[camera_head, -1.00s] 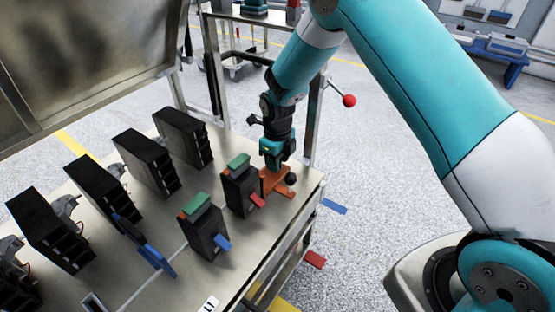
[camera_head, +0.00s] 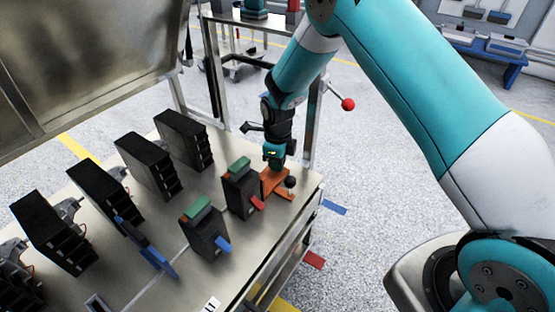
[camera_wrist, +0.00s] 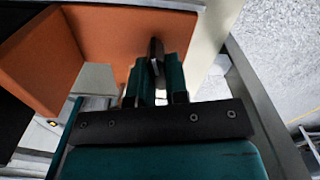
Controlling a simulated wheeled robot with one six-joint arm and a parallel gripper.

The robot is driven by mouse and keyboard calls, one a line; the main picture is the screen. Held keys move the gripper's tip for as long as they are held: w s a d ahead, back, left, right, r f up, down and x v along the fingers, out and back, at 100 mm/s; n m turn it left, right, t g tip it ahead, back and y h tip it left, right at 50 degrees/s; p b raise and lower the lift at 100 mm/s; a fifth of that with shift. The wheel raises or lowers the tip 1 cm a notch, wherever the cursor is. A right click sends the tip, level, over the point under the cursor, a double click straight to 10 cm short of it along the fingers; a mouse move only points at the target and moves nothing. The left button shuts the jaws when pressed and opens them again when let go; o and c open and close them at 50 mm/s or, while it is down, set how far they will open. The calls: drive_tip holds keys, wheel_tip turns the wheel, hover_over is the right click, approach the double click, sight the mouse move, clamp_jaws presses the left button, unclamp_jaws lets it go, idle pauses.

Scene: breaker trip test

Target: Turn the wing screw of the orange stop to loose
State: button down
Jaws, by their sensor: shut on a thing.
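The orange stop (camera_head: 283,192) stands at the right end of the metal table, beside a black breaker with a green top and a red lever. A small dark knob shows at its right side. In the wrist view the stop (camera_wrist: 110,38) fills the upper left and middle. My gripper (camera_head: 274,166) points down at the stop. In the wrist view my gripper (camera_wrist: 160,75) is shut on the dark wing screw (camera_wrist: 156,50), which stands upright between the teal fingers. The fingers hide part of the screw, and I cannot tell its setting.
The breaker with the red lever (camera_head: 241,190) stands close to the left of the stop. A second breaker with a blue lever (camera_head: 204,230) is nearer. Several black units stand along the table's back. A red ball knob (camera_head: 348,104) is right of my wrist.

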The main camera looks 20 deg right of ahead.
drive_tip(key=n+p, duration=0.1)
drive_tip(key=n, duration=0.2)
drive_tip(key=shift+w+r+n, duration=0.1)
drive_tip(key=shift+w+n, duration=0.05)
drive_tip(key=shift+n, duration=0.25)
drive_tip(key=n+p, duration=0.1)
drive_tip(key=n, duration=0.3)
drive_tip(key=shift+w+n, duration=0.15)
drive_tip(key=shift+n, duration=0.15)
drive_tip(key=n+p, duration=0.1)
drive_tip(key=n, duration=0.3)
drive_tip(key=shift+w, duration=0.15)
drive_tip(key=n, duration=0.5)
drive_tip(key=shift+w+a, duration=0.1)
drive_tip(key=shift+w, duration=0.05)
drive_tip(key=n+p, duration=0.1)
drive_tip(key=n, duration=0.2)
drive_tip(key=shift+a+n, duration=0.1)
drive_tip(key=shift+n, duration=0.2)
drive_tip(key=n, duration=0.4)
drive_tip(key=shift+w+a+n, duration=0.1)
drive_tip(key=shift+a+n, duration=0.05)
drive_tip(key=shift+n, duration=0.15)
drive_tip(key=n, duration=0.3)
drive_tip(key=shift+a, duration=0.1)
drive_tip(key=shift+a+n, duration=0.1)
drive_tip(key=shift+n, duration=2)
drive_tip(key=shift+p, duration=0.3)
